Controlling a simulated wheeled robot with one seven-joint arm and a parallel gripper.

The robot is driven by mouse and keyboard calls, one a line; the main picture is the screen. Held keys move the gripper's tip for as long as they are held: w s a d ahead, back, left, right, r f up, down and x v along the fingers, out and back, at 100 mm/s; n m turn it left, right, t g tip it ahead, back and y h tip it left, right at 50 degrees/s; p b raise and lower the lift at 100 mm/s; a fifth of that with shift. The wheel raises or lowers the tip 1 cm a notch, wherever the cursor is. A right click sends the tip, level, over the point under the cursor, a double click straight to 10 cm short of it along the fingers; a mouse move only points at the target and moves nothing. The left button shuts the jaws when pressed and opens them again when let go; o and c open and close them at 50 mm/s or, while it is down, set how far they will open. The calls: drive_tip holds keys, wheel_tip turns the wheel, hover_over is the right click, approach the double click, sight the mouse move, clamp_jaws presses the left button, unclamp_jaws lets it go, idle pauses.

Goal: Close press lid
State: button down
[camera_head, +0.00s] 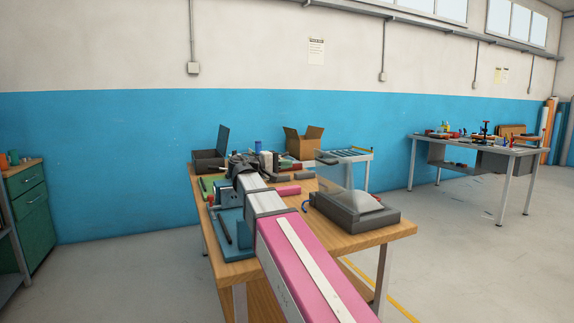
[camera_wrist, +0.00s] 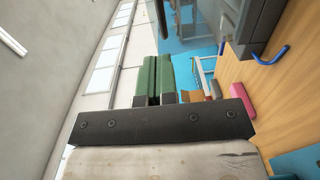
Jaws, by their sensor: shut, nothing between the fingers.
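The press (camera_head: 356,214) is a dark grey box near the right front of the wooden table, with a pale domed pad on it. Its see-through lid (camera_head: 334,178) stands raised and open at the left side. A blue hook-shaped handle (camera_head: 305,206) shows at the press's left edge. In the wrist view, part of the grey press (camera_wrist: 236,22) and the blue handle (camera_wrist: 271,56) are at upper right. My gripper (camera_wrist: 157,62) has its green-padded fingers together and empty, apart from the press. In the head view my gripper (camera_head: 241,162) is left of the press, its fingertips unclear.
The wooden table (camera_head: 372,238) also bears a pink block (camera_head: 288,190), a dark open case (camera_head: 209,160), a cardboard box (camera_head: 303,143) and a teal item (camera_head: 232,228) beside my arm. A second table (camera_head: 470,150) stands far right. Floor right of the table is clear.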

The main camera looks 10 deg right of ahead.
sight(320, 160)
drive_tip(key=d, duration=0.4)
drive_tip(key=w+d, duration=0.1)
drive_tip(key=d, duration=0.2)
drive_tip(key=w+d, duration=0.1)
drive_tip(key=d, duration=0.3)
drive_tip(key=shift+w+d+f, duration=0.1)
drive_tip(key=shift+d+f, duration=0.05)
drive_tip(key=shift+d, duration=0.15)
drive_tip(key=shift+d, duration=0.1)
